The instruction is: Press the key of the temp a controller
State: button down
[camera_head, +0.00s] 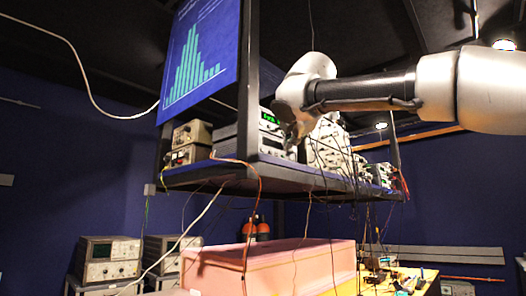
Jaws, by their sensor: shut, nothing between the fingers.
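A grey bench instrument with a green lit display (270,118) stands on the raised shelf, behind the dark shelf post. It may be the temp a controller, but no label is readable and its key cannot be made out. My arm reaches in from the right, and my gripper (291,128) hangs below the wrist, shut and empty. It overlaps the right edge of that instrument's front in the picture. Whether it touches the front cannot be told. The fingertips are small and dark against the instruments.
The dark shelf (215,174) also holds beige instruments (190,143) at left and a panel with many cables (328,140) at right. A blue chart poster (199,58) hangs at upper left. Loose cables dangle below the shelf. A pink foam block (300,262) lies beneath.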

jog(key=w+a, duration=0.4)
jog(key=a, duration=0.1)
jog(key=shift+a, duration=0.1)
dwell(1.5)
jog(key=shift+w+a, duration=0.25)
jog(key=shift+w+a, duration=0.2)
jog(key=shift+a, duration=0.05)
dwell(0.6)
dwell(0.4)
jog(key=shift+s+d, duration=0.5)
jog(key=shift+d, duration=0.1)
jog(key=shift+s+d, duration=0.8)
jog(key=shift+d, duration=0.2)
jog(key=shift+s+d, duration=0.75)
jog(key=shift+d, duration=0.25)
